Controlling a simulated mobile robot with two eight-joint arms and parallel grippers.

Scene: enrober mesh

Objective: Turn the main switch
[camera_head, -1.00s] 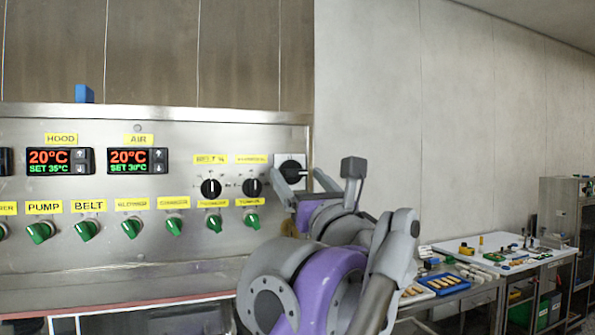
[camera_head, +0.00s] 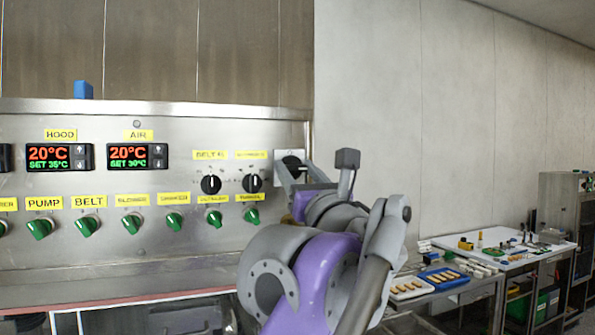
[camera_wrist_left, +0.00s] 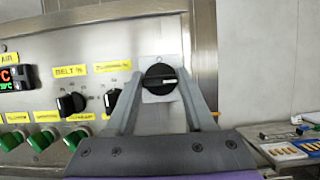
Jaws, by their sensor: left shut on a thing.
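The main switch (camera_wrist_left: 160,79) is a black rotary knob with a white mark, on a pale square plate at the right end of the steel control panel. In the left wrist view it sits between the fingertips of my left gripper (camera_wrist_left: 158,82), which is shut on it. The white mark lies about level. In the head view the switch (camera_head: 292,163) is partly hidden behind my left gripper (camera_head: 302,168), whose purple and grey arm fills the middle. My right gripper is not in view.
To the right, a bench (camera_head: 470,280) holds trays, and a white table (camera_head: 520,252) holds small items. A plain wall stands behind.

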